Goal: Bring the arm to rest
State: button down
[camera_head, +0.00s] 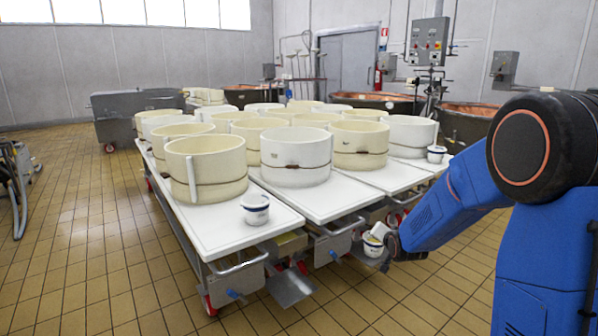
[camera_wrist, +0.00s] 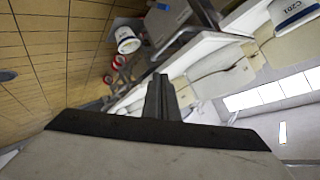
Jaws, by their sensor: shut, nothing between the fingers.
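My gripper (camera_head: 388,255) hangs beside the front edge of the white-topped carts in the head view, at the end of my blue arm. In the wrist view its dark fingers (camera_wrist: 161,98) are together with nothing between them. A small white cup with a dark band (camera_head: 374,242) shows tilted just left of my gripper in the head view. I cannot tell from the head view whether they touch. In the wrist view a cup (camera_wrist: 127,41) is apart from the fingertips.
White-topped carts (camera_head: 335,204) carry several large round cheese moulds (camera_head: 296,165). Small cups stand on the tops at front left (camera_head: 255,213) and right (camera_head: 436,155). Copper vats (camera_head: 468,120) stand behind. The tiled floor (camera_head: 95,235) at left is mostly clear.

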jog(key=s+r+n+g, duration=0.2)
jog(key=s+r, duration=0.1)
jog(key=s, duration=1.3)
jog(key=s+r+n+g, duration=0.3)
jog(key=s, duration=1.4)
jog(key=s+r+n+g, duration=0.2)
jog(key=s+r, duration=0.1)
jog(key=s, duration=1.3)
jog(key=shift+s+d+r, duration=0.25)
jog(key=shift+s+d, duration=0.1)
jog(key=shift+d, duration=0.1)
